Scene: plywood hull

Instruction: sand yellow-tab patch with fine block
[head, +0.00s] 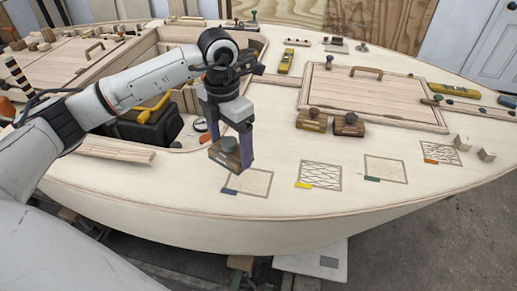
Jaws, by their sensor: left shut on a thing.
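The yellow-tab patch (321,175) is a hatched square on the pale plywood deck, with a yellow tab at its lower left corner. My left gripper (229,148) is shut on a wooden sanding block (222,157) with a dark rounded knob. The held block is left of the yellow-tab patch, near the upper left of the blue-tab patch (250,183). I cannot tell whether it touches the deck. Two similar knobbed blocks, one (311,121) and another (348,126), stand by the front edge of a hatch. No grit label is readable. My right gripper is out of view.
A green-tab patch (386,169) and an orange-tab patch (440,153) lie to the right. The hatch panel (372,92) has a raised handle. An open cockpit with a dark toolbox (150,125) lies left. The deck edge curves in front.

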